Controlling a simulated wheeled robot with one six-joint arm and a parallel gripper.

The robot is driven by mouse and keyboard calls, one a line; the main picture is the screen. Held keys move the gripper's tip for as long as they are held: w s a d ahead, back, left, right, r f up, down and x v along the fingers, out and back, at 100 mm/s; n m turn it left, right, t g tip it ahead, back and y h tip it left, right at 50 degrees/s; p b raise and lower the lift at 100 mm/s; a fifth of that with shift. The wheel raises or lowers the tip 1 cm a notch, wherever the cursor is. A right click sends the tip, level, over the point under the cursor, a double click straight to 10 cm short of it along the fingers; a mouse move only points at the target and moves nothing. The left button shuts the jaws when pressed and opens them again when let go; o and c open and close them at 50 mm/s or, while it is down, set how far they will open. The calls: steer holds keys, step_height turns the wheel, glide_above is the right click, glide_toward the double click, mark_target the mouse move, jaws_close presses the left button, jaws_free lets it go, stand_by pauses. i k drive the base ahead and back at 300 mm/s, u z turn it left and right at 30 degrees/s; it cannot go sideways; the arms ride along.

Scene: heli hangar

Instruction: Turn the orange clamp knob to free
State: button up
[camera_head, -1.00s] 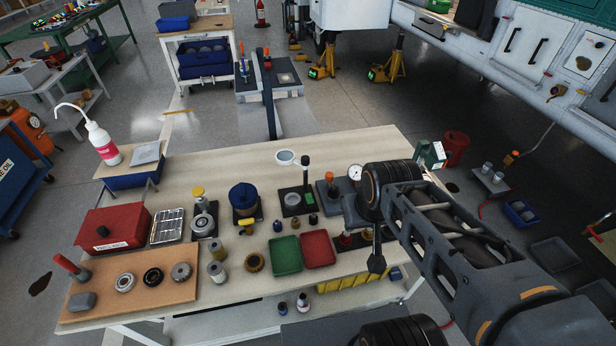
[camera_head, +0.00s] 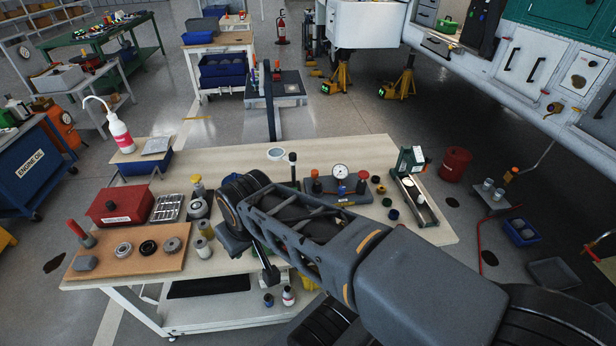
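An orange-topped knob (camera_head: 315,175) stands upright at the left end of a grey plate on the workbench (camera_head: 350,143), left of a white dial gauge (camera_head: 340,171). A red-orange knob (camera_head: 362,176) stands at the plate's right end. I cannot tell from the picture which is the clamp knob or how it is turned. My arm crosses the bench in front of the plate and hides part of it. My gripper (camera_head: 270,275) is small and dark, pointing down over the bench's front edge, left of and nearer than the knobs. Its fingers are too dark to read.
A red box (camera_head: 117,205), a metal rack (camera_head: 168,208) and a brown board with rings (camera_head: 100,262) fill the bench's left side. A black-handled lever (camera_head: 293,165) stands left of the orange-topped knob. A green-and-white box (camera_head: 411,160) stands right. My arm hides the bench's middle.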

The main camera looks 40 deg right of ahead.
mark_target(314, 172)
steer(key=u, duration=0.1)
steer(key=k, duration=0.35)
steer(key=z, duration=0.9)
steer(key=i, duration=0.45)
steer(key=u, duration=0.05)
